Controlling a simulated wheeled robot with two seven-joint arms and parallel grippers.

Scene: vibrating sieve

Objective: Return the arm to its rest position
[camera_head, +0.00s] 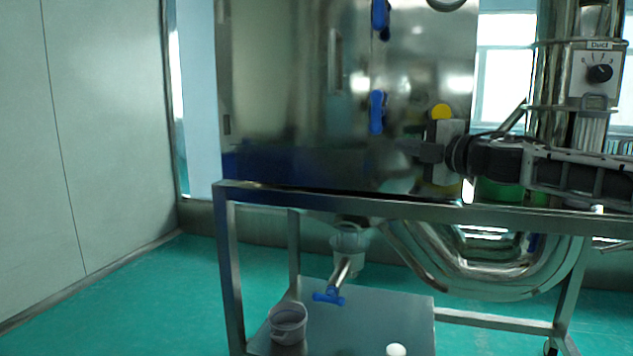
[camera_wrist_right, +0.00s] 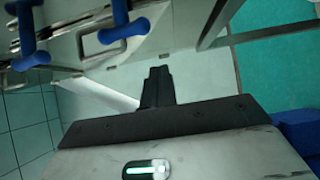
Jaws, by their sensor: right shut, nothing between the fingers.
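My right arm comes in from the right in the head view, and its dark gripper (camera_head: 420,151) is in front of the steel cabinet (camera_head: 290,90). In the right wrist view the two fingers of the right gripper (camera_wrist_right: 160,74) are together and empty, pointing away from the camera over a pale surface. My left gripper is not in view.
Blue latch handles (camera_head: 377,112) stick out from the cabinet front, and blue handles show in the wrist view (camera_wrist_right: 124,22). A steel frame rail (camera_head: 340,196) runs below the arm. A knob panel (camera_head: 598,73) is at right.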

